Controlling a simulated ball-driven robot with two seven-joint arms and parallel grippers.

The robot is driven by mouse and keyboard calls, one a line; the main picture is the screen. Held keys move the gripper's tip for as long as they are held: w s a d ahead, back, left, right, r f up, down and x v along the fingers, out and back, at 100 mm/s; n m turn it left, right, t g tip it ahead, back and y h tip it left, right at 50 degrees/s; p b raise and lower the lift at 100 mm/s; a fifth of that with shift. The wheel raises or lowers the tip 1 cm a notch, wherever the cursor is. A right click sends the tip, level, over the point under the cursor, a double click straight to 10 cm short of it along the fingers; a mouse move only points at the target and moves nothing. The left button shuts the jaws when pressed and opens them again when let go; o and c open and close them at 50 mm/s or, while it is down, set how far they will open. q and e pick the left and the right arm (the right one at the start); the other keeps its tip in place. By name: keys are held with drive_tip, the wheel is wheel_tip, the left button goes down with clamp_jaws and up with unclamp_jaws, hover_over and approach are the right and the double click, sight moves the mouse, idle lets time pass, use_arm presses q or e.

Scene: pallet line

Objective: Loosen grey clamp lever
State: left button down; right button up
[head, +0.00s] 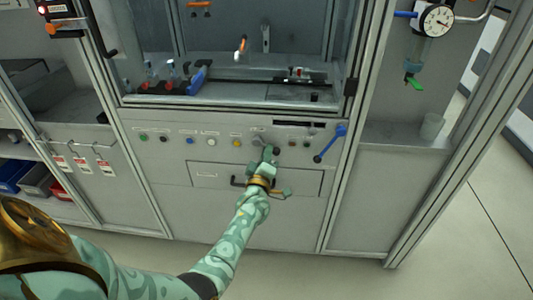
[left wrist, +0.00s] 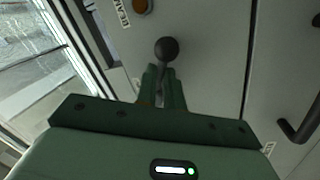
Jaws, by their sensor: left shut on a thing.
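The grey clamp lever (left wrist: 166,50) shows in the left wrist view as a dark grey rod with a round ball knob. The knob sticks out past the fingertips. My left gripper (left wrist: 160,85) is shut on the rod just below the knob. In the head view my left gripper (head: 269,156) is at the front panel of the cabinet, above the drawer, and hides most of the lever. My right gripper is in neither view.
A blue-handled lever (head: 330,144) is on the panel to the right. Several coloured buttons, including a yellow one (head: 236,143), line the panel to the left. A drawer front (head: 215,175) with a black handle lies below. Open floor lies in front.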

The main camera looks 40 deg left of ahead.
use_arm(q)
drive_tip(key=c, duration=1.5)
unclamp_jaws()
drive_tip(key=shift+s, duration=0.1)
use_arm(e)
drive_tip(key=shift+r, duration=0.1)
